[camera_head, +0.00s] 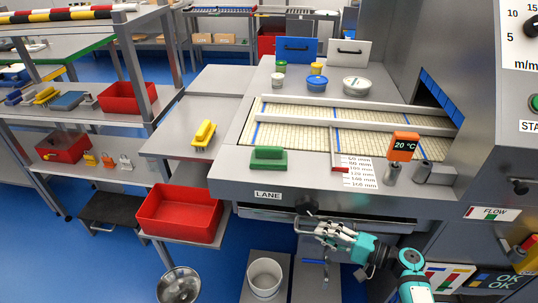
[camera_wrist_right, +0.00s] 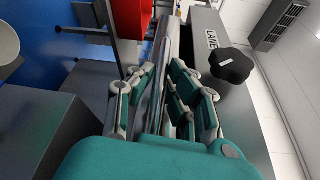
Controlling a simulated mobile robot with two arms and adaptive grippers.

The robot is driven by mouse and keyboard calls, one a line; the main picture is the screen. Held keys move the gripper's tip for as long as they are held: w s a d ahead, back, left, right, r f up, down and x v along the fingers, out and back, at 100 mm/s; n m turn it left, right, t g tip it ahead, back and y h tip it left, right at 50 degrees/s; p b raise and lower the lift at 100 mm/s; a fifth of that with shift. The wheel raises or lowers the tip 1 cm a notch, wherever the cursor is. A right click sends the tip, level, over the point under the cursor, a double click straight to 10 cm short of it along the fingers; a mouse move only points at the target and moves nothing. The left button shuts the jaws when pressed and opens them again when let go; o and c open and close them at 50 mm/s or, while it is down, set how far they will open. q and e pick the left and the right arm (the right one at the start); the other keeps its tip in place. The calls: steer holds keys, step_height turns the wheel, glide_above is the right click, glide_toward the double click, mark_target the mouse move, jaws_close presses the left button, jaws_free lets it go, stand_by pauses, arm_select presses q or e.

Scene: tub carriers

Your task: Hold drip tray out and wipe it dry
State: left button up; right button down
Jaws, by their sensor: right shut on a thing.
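My right gripper (camera_head: 338,232) is at the front of the machine, just under its LANE edge. In the right wrist view its fingers (camera_wrist_right: 168,95) are closed around a thin grey metal edge, which looks like the drip tray (camera_wrist_right: 174,45). In the head view the tray (camera_head: 385,226) shows as a narrow grey strip under the bench front, mostly hidden beneath it. I cannot tell whether its surface is wet. No cloth is clearly recognisable. My left gripper is not in view.
A black knob (camera_head: 307,203) sits close to the right gripper. A red bin (camera_head: 181,214) stands at left; a white bucket (camera_head: 265,278) is below.

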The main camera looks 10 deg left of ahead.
arm_select(q)
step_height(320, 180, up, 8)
steer(key=p, duration=0.7)
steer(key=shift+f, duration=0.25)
arm_select(e)
steer(key=s, duration=2.2)
steer(key=shift+s+f, duration=0.15)
steer(key=shift+s, duration=0.2)
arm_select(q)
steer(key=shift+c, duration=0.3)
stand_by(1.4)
